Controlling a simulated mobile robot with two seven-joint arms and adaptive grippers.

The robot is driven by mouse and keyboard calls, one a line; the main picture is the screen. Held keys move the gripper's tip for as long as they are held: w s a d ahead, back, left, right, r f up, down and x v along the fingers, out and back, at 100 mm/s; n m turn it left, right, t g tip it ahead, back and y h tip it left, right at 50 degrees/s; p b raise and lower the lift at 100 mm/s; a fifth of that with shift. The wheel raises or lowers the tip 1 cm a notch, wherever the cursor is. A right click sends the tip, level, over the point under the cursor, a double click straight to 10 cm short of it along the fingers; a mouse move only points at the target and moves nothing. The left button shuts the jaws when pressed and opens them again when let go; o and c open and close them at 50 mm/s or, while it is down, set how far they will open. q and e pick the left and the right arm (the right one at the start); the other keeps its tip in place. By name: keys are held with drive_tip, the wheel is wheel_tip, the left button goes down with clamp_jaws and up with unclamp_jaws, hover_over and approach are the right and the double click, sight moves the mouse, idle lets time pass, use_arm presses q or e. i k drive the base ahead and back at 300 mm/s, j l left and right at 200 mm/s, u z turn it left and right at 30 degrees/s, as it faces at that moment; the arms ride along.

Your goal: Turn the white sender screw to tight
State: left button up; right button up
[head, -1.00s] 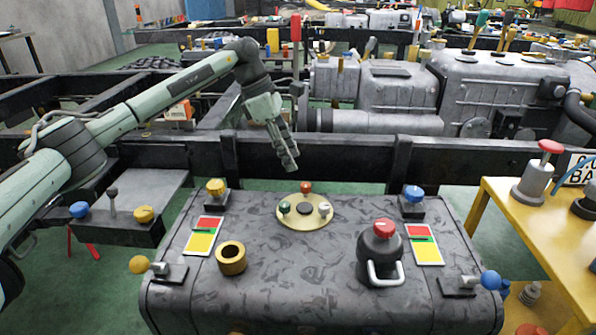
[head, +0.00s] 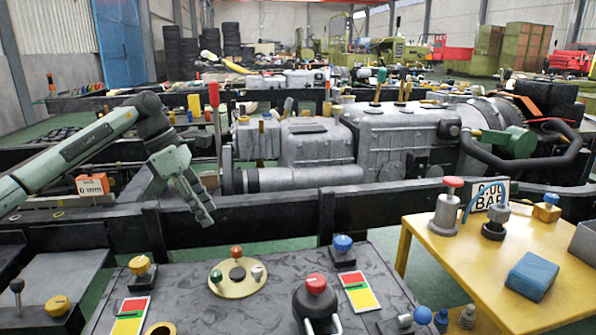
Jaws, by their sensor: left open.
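A round brass plate (head: 231,289) lies on the dark tank top in the head view. It carries a small white screw (head: 258,271) on its right, a green one (head: 216,276) on its left, an orange-red one (head: 236,251) at the back and a dark hub (head: 237,273) in the middle. My left gripper (head: 203,212) hangs fingers-down, up and left of the plate in the picture, apart from it. It is open and holds nothing. The white screw is unobstructed, but too small to read its turn position. My right gripper is not in view.
A yellow knob (head: 140,265), a blue knob (head: 342,243) and a red-capped filler (head: 316,284) stand around the plate. A black frame rail (head: 270,217) runs behind the tank (head: 190,290). A yellow table (head: 455,262) with several items stands at right.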

sight(256, 271)
drive_tip(key=k, duration=1.45)
